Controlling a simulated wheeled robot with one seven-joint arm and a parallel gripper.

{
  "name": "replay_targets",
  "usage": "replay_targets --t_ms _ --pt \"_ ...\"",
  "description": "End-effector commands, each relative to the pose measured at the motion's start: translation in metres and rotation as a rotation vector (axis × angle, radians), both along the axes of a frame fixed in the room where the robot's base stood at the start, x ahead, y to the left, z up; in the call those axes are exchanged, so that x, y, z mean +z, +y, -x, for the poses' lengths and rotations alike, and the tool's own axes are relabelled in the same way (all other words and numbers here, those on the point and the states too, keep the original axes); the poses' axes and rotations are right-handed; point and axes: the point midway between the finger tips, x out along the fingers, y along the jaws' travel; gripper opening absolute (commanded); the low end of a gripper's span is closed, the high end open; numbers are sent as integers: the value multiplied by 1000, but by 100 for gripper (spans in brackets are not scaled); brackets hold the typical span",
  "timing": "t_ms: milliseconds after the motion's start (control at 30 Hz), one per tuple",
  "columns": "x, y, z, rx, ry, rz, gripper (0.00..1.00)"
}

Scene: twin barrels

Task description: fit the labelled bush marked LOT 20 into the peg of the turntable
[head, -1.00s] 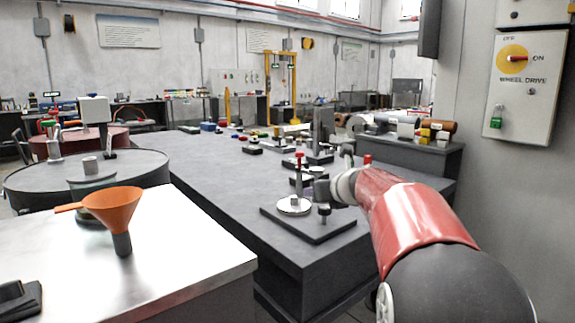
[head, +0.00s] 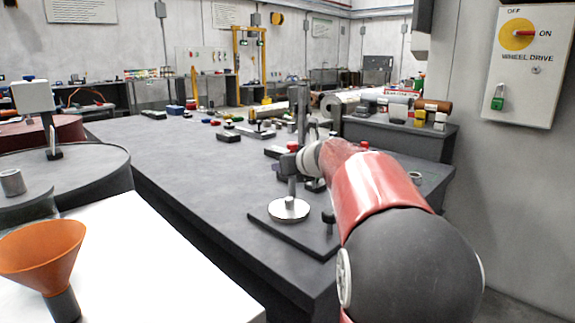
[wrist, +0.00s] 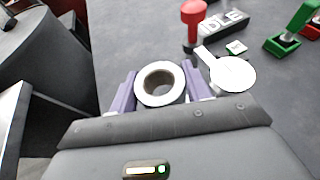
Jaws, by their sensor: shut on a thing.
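My gripper (wrist: 160,87) is shut on a pale ring-shaped bush (wrist: 143,97), its dark open bore facing the camera between the purple fingers. No lettering on it is readable. In the head view my gripper (head: 289,163) is above the dark base plate (head: 250,218), with a grey piece at its tip. The turntable appears as a round white disc (head: 288,210) on that plate. A grey upright (head: 291,188) shows above the disc; I cannot tell whether they touch. In the wrist view a white disc (wrist: 235,75) with a thin strip lies right of the bush, partly hidden.
A red-knobbed lever (wrist: 193,20) stands by an IDLE plate (wrist: 225,22), and a green lever (wrist: 295,25) is farther right. A black knob (head: 328,218) stands on the base plate. An orange funnel (head: 40,250) is at front left. The bench's left part is clear.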

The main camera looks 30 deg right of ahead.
Motion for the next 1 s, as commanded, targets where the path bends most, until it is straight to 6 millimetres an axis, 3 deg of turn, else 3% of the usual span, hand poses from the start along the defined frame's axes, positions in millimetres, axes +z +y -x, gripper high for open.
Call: replay_targets --t_ms 267,733,1000 --pt "-9 0 0 -2 -3 1 14" --pt "-51 0 0 -2 -4 1 14" --pt "-57 0 0 -1 -4 2 14"
